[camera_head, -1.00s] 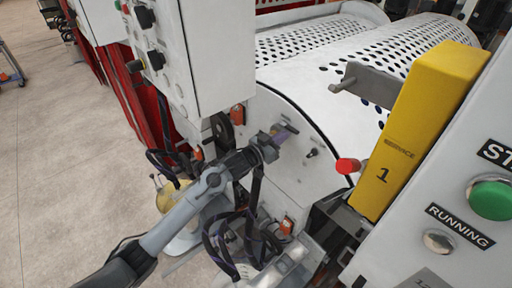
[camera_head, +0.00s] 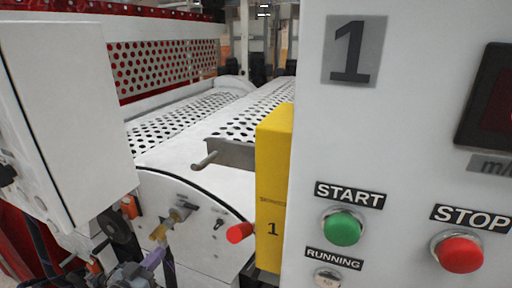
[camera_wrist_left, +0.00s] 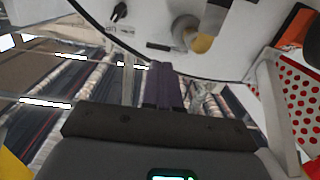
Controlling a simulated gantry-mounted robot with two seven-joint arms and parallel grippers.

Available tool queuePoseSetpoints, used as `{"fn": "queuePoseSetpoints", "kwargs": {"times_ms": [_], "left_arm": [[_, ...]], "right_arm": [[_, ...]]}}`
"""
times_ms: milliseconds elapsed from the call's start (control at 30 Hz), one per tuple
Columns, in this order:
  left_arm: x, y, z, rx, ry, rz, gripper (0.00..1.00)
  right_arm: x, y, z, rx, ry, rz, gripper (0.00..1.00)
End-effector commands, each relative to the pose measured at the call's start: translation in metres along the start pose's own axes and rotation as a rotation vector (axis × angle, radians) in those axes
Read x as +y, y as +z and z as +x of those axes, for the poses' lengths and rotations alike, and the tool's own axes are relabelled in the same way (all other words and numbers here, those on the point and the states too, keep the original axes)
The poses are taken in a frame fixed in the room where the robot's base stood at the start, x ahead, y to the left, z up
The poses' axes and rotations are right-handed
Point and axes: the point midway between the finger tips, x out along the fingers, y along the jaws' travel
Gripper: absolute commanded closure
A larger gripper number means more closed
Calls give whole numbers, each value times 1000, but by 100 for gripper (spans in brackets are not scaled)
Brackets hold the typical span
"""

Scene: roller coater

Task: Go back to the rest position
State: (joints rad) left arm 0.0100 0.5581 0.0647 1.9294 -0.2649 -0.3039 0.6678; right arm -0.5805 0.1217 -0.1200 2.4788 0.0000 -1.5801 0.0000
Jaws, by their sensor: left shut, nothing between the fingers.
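My left gripper (camera_head: 153,258) shows at the bottom left of the head view, with slim purple fingers pointing up toward the machine's white end plate (camera_head: 200,245). Its fingers are shut and empty. In the left wrist view the closed fingers (camera_wrist_left: 166,85) point at the same plate. A grey and yellow-brown knob (camera_head: 172,222) sits on the plate just beyond the fingertips; it also shows in the left wrist view (camera_wrist_left: 192,35). A gap separates fingers and knob in the wrist view. My right gripper is in neither view.
A white control panel (camera_head: 400,130) with a green START button (camera_head: 342,227) and red STOP button (camera_head: 460,252) fills the right. A yellow service box (camera_head: 272,190) stands beside it. A white cabinet (camera_head: 65,120) is at left. Perforated covers (camera_head: 185,115) lie behind.

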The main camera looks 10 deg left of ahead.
Motion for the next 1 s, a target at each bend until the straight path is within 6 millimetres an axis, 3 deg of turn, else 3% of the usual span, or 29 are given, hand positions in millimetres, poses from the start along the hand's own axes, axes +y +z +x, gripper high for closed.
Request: {"fn": "queuePoseSetpoints", "kwargs": {"times_ms": [67,167,267,333,500,600,800,1000], "left_arm": [[15,30,-11,-56,12,-44,100],[54,66,-37,-123,37,-125,100],[100,102,-78,-251,8,-211,100],[129,122,-115,-388,-42,-238,100],[169,144,-195,-723,-127,-205,100],[178,144,-227,-878,-131,-159,100],[179,142,-266,-1094,-99,-45,100],[178,150,-285,-1209,-59,28,100]], "right_arm": [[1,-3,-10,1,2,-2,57],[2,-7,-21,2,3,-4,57],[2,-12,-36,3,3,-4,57],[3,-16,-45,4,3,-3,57],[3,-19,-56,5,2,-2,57],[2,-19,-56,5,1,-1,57],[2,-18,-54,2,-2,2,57],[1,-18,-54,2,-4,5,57]]}}
